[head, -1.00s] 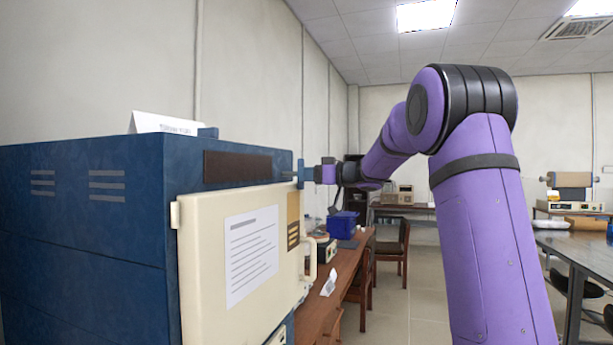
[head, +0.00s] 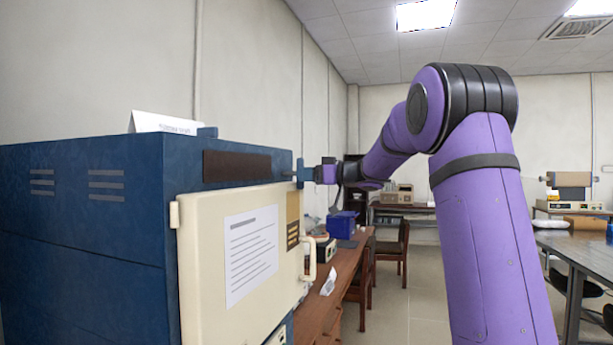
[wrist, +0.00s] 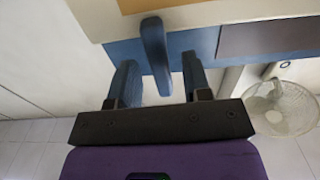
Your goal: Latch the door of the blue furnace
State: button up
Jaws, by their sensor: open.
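The blue furnace (head: 85,230) stands at the left in the head view. Its cream door (head: 235,260) lies against the front, with a handle (head: 311,262) at its right side; a small gap cannot be ruled out. My gripper (head: 300,172) is at the furnace's upper right front corner, above the door's top edge. In the wrist view, my gripper (wrist: 160,80) is open. A blue-grey latch lever (wrist: 156,55) stands between its two fingers, with visible space on both sides. The cream door (wrist: 200,14) crosses the top of that view.
A dark plate (head: 237,166) is on the furnace front above the door. A wooden bench (head: 345,290) with a blue box (head: 341,225) runs behind the furnace. A fan (wrist: 283,108) shows in the wrist view. Open floor lies right of the bench.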

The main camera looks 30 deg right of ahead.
jog(key=v, duration=1)
jog(key=shift+s+d, duration=0.25)
jog(key=s+a+f+m+g+h, duration=0.2)
jog(key=s+a+f+g, duration=0.2)
jog(key=s+a, duration=0.55)
jog(key=s+a+f+m+g+h, duration=0.15)
jog(key=s+a+f+g, duration=0.35)
jog(key=a, duration=0.7)
jog(key=s+a+f+m+h, duration=0.1)
jog(key=s+f+m+h, duration=0.1)
jog(key=s+f, duration=0.3)
jog(key=s+a+f+m+h, duration=0.1)
jog(key=s+f+h, duration=0.3)
jog(key=s, duration=1)
jog(key=shift+a+f+m+h, duration=0.25)
jog(key=shift+f+m+h, duration=0.15)
jog(key=shift+m+h, duration=0.3)
jog(key=shift+s, duration=0.1)
